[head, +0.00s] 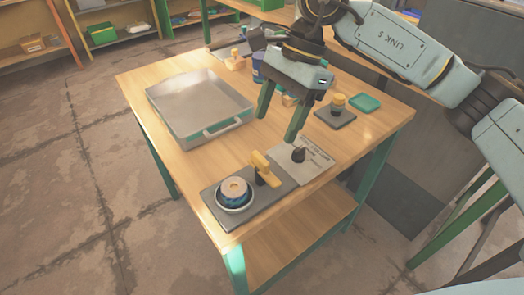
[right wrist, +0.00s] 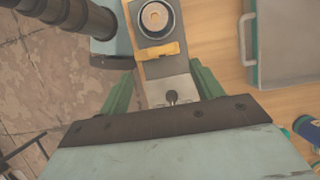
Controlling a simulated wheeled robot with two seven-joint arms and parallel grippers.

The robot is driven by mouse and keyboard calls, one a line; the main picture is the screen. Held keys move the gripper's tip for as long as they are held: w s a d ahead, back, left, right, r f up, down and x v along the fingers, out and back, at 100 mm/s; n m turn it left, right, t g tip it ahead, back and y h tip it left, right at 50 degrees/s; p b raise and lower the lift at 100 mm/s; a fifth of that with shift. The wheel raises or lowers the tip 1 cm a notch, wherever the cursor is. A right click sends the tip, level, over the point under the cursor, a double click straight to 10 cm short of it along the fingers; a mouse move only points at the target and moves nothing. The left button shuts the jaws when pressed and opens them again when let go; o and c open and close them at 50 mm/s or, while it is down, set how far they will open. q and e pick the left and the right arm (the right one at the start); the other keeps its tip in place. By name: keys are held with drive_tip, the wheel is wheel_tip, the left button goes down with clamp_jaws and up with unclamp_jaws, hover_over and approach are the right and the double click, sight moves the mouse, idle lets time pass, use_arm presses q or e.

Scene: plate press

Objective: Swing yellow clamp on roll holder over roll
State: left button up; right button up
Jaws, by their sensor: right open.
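The roll holder (head: 216,201) is a dark grey plate at the table's front corner. The roll (head: 234,188), pale on top with a blue patterned side, stands in a round white-rimmed seat on it. The yellow clamp (head: 263,166) stands beside the roll on its post, not over it. In the right wrist view, the clamp (right wrist: 158,50) lies across between the roll (right wrist: 155,17) and my fingers. My right gripper (head: 276,128) is open and empty, pointing down above and behind the clamp. Its fingers (right wrist: 163,78) also show in the right wrist view. My left gripper is not in view.
A light plate (head: 312,163) with a black knob (head: 299,155) adjoins the holder. A metal tray (head: 190,95) with handles fills the table's left side. A dark block with a yellow knob (head: 338,102) and a green pad (head: 364,102) stand behind right.

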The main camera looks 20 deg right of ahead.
sight(262, 157)
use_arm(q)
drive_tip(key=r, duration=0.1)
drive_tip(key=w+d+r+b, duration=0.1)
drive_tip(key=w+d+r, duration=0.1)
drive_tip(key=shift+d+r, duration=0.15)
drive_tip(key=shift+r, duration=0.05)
use_arm(e)
drive_tip(key=x, duration=0.8)
drive_tip(key=shift+f, duration=0.2)
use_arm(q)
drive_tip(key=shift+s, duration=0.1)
use_arm(e)
drive_tip(key=c, duration=1)
